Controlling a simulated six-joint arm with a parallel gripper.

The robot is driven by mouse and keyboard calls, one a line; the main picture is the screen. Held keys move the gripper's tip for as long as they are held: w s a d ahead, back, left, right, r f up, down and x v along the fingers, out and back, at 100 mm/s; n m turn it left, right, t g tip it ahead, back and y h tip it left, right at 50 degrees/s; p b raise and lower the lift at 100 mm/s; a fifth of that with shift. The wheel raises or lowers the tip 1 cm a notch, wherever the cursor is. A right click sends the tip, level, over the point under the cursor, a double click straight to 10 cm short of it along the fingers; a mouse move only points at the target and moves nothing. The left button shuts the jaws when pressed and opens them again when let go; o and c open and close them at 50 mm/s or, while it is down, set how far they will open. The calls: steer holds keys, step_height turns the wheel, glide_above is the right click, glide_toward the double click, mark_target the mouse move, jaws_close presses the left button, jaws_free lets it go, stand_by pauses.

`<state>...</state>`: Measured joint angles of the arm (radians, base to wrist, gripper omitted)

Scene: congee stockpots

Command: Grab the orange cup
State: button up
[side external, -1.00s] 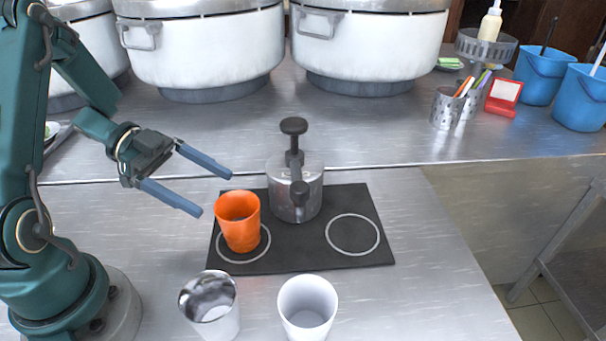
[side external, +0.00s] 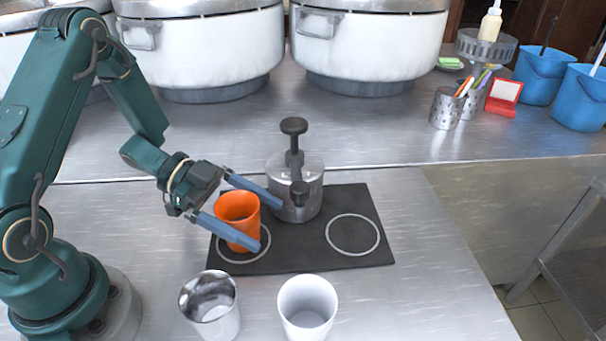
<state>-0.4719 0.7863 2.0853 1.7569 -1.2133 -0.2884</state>
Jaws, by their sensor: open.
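The orange cup (side external: 239,211) stands upright on the left ring of the black hot plate (side external: 352,260). My gripper (side external: 271,226) is open, with its two blue fingers on either side of the cup. The near finger crosses in front of the cup's lower part, and the far finger passes behind its rim. I cannot tell whether either finger touches the cup.
A metal pump pot (side external: 296,185) stands close behind the far fingertip. A steel cup (side external: 211,306) and a white cup (side external: 307,308) stand in front of the hot plate. Large white stockpots (side external: 205,50) line the back. The right ring is clear.

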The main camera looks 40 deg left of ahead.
steer(key=c, duration=1.3)
steer(key=shift+r, duration=0.15)
